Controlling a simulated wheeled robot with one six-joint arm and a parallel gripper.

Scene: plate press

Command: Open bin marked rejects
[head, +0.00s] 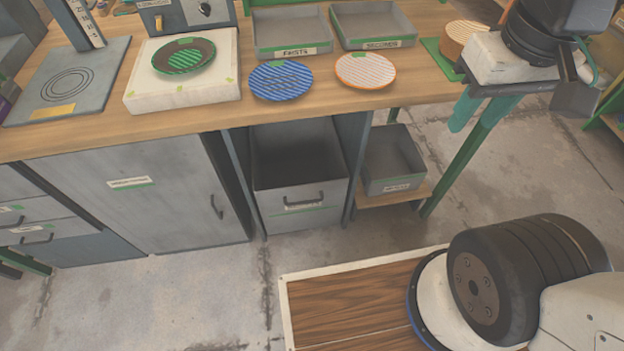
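No label that I can read says rejects. Under the bench, a grey pull-out bin (300,196) with a front handle stands pulled out, its dark inside showing from above and looking empty. Its label is too small to read. A smaller grey open-topped bin (392,186) sits to its right on a low wooden shelf; its label is also unreadable. My gripper (505,112) is at the upper right, in front of the bench's right end, above and to the right of both bins. Its teal fingers look spread and hold nothing visible; the green bench leg behind partly confuses their outline.
The wooden bench (75,140) carries a blue striped plate (281,80), an orange striped plate (366,70), a green striped plate (184,58) on a white block, and trays marked firsts (290,28) and seconds (375,22). A closed cabinet door (165,205) is left. Floor ahead is clear.

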